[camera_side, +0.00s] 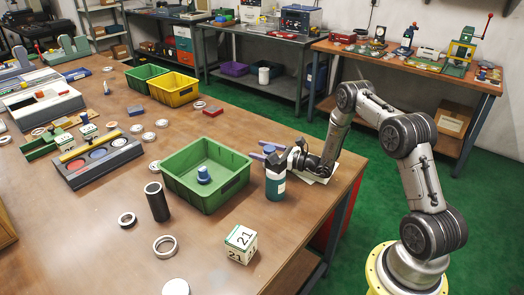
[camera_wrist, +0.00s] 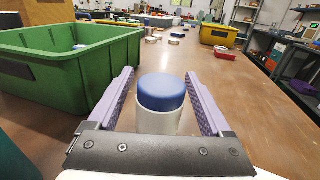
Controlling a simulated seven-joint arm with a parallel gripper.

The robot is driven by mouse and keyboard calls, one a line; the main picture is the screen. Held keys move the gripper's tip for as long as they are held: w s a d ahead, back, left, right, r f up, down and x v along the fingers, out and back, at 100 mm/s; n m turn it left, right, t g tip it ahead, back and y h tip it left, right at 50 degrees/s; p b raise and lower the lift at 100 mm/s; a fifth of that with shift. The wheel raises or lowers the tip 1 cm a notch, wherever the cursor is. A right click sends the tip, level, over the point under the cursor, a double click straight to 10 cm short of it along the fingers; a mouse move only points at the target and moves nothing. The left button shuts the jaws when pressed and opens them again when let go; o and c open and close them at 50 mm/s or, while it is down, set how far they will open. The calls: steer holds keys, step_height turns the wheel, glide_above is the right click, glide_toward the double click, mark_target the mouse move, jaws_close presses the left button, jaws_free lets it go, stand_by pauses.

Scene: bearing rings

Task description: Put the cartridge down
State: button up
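The cartridge looks to be the white cylinder with a blue cap (camera_wrist: 161,95), upright between my gripper's fingers in the wrist view. My gripper (camera_wrist: 161,88) has two purple fingers, spread wide, one on each side of the cylinder. A gap shows between each finger and its side. The cylinder's base is hidden behind the gripper's dark crossbar, so its contact with the table cannot be seen. In the side view my gripper (camera_side: 266,151) is low over the table, just beyond the green bin's right corner. The cylinder cannot be made out there.
A green bin (camera_side: 228,187) holding a blue-topped piece (camera_side: 203,175) stands left of my gripper. A dark teal bottle (camera_side: 275,182) stands close in front of it. A black tube (camera_side: 157,202), metal rings (camera_side: 165,246) and a numbered cube (camera_side: 240,244) are nearer. Yellow bin (camera_side: 174,90) farther back.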

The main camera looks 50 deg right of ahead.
steer(key=shift+r, duration=0.25)
steer(key=v, duration=1.2)
steer(key=shift+f, duration=0.1)
